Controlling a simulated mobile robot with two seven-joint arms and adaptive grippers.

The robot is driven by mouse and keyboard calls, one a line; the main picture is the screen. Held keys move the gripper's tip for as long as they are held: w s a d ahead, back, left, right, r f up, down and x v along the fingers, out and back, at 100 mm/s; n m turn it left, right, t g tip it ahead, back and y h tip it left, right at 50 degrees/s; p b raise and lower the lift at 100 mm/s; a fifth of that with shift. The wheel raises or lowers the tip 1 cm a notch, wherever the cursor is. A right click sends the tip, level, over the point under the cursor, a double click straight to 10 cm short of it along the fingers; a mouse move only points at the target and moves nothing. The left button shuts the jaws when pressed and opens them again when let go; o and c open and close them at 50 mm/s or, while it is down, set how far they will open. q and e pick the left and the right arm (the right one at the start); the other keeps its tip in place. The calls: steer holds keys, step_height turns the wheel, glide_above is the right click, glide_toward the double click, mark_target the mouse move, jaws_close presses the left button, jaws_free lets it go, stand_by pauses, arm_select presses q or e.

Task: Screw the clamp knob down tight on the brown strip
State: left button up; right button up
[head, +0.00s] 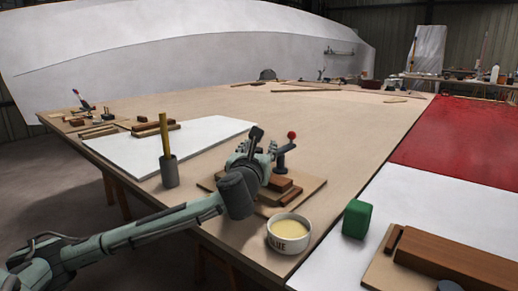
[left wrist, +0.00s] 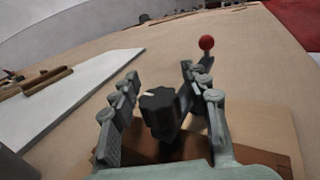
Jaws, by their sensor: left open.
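The black clamp knob (left wrist: 160,101), with a pale mark on top, stands between the fingers of my left gripper (left wrist: 158,76) in the left wrist view. The fingers are open, one on each side, with a gap to the knob. In the head view my left gripper (head: 256,148) hangs over the clamp and largely hides it. A dark post with a red ball (left wrist: 206,42) rises just beyond the right finger; the ball also shows in the head view (head: 291,135). Brown wood (head: 285,197), seemingly the strip, lies beneath, partly hidden by the gripper.
A glue pot (head: 289,233) stands close in front of the clamp's board. A grey cup with a yellow stick (head: 164,140) is to the left. A green block (head: 357,219) stands to the right. The far middle of the table (head: 300,115) is clear.

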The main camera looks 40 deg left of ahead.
arm_select(q)
steer(key=shift+c, duration=0.4)
jaws_close()
arm_select(e)
steer(key=shift+d, duration=0.1)
arm_select(q)
steer(key=m+h, duration=0.1)
steer(key=t+h+p, duration=0.1)
steer(key=m+h, duration=0.1)
steer(key=shift+w+d+m+h, duration=0.2)
steer(key=shift+d+m+h, duration=0.1)
steer(key=shift+h, duration=0.1)
steer(key=shift+d+m+t+h, duration=0.15)
steer(key=shift+m+t+h, duration=0.15)
steer(key=shift+h, duration=0.1)
arm_select(e)
steer(key=s+d+f+g+h, duration=0.2)
steer(key=s+d+f+g, duration=0.1)
steer(key=d+f, duration=0.1)
steer(key=shift+s+d+f+m, duration=0.25)
steer(key=shift+d+f+m, duration=0.1)
steer(key=shift+f, duration=0.15)
arm_select(q)
steer(key=shift+o, duration=0.4)
jaws_free()
